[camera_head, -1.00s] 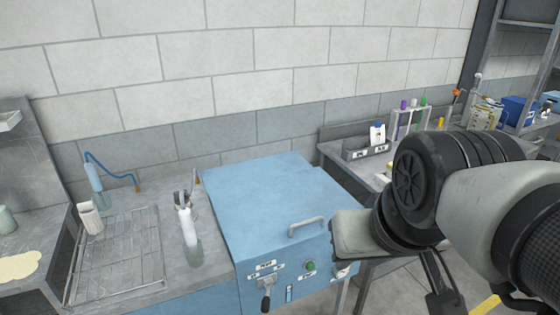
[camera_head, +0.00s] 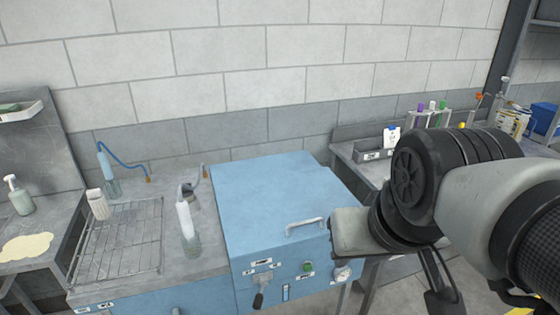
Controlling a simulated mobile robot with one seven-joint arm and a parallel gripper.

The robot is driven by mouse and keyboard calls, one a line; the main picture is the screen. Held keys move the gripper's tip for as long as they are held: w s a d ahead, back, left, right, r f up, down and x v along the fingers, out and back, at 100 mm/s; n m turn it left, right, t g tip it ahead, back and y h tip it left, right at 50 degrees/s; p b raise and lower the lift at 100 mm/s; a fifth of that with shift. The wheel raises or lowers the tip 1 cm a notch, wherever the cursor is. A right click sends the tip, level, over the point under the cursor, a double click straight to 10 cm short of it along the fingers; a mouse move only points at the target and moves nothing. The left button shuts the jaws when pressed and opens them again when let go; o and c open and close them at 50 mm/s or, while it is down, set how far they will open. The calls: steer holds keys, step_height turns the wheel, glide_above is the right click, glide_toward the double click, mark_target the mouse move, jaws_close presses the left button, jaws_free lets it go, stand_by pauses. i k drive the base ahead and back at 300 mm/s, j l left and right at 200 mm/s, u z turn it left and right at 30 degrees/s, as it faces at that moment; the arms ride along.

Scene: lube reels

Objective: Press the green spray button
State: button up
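The green spray button (camera_head: 308,267) is a small round button on the front panel of the blue box-shaped machine (camera_head: 270,200), below its grey lid handle. A switch lever (camera_head: 259,299) is to its left and a round gauge (camera_head: 342,274) to its right. My arm comes in from the right, and its grey wrist part overlaps the machine's right front corner in view. My gripper's dark lower part (camera_head: 440,290) hangs at the bottom, right of the button and apart from it. Its fingertips are not clearly shown, so its opening cannot be told.
A wire rack (camera_head: 122,240) lies on the counter left of the machine, with bottles and tubing around it. A spray bottle (camera_head: 20,196) stands at far left. A second bench with a grey bin (camera_head: 372,154) and coloured tubes is behind my arm.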

mark_target(307, 268)
steer(key=j+z, duration=0.1)
steer(key=z, duration=0.75)
steer(key=k+j+z, duration=0.1)
steer(key=z, duration=0.8)
steer(key=k+j, duration=0.3)
